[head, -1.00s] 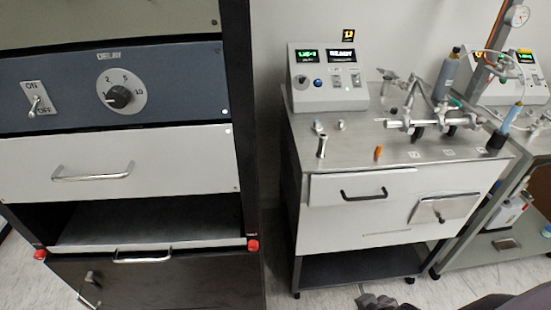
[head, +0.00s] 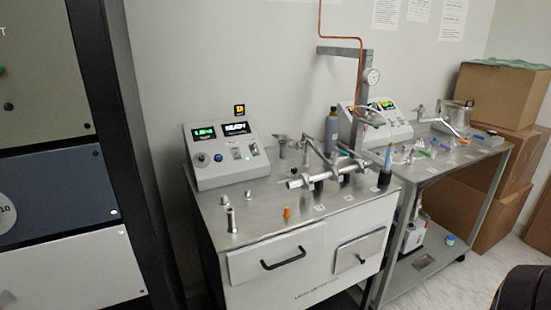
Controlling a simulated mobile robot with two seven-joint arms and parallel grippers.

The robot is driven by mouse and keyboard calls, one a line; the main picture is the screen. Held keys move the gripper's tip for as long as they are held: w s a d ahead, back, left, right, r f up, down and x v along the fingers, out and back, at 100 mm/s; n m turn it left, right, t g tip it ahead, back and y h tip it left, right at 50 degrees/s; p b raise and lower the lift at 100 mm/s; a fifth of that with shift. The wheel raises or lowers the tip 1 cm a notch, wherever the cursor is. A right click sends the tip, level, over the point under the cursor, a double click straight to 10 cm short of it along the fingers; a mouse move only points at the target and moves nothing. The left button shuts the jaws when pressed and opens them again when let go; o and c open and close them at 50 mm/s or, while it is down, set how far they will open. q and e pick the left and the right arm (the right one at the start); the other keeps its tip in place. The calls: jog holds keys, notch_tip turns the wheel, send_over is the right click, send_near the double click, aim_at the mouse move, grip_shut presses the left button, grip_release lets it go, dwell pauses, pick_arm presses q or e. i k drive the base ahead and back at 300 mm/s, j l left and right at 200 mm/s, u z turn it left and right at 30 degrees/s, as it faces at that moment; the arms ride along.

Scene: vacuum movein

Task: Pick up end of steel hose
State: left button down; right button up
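I cannot make out a steel hose for certain. A silvery metal tube assembly (head: 328,172) lies across the top of the near steel cart (head: 265,212), with a thin arm rising from it. Whether any part of it is the hose is too small to tell. On the far cart, thin pale lines run near the second control box (head: 385,122), but I cannot tell what they are. No gripper of mine shows clearly. A dark rounded shape at the lower right edge may be part of my arm; no fingers show on it.
A control box (head: 222,155) stands at the back of the near cart. An orange piece (head: 287,213) and a small metal cylinder (head: 231,220) stand near its front. A tall dark rack (head: 118,150) is at left. Cardboard boxes (head: 497,95) are at right. Floor shows at lower right.

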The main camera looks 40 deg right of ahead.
aim_at(305, 157)
jog(key=z, duration=1.55)
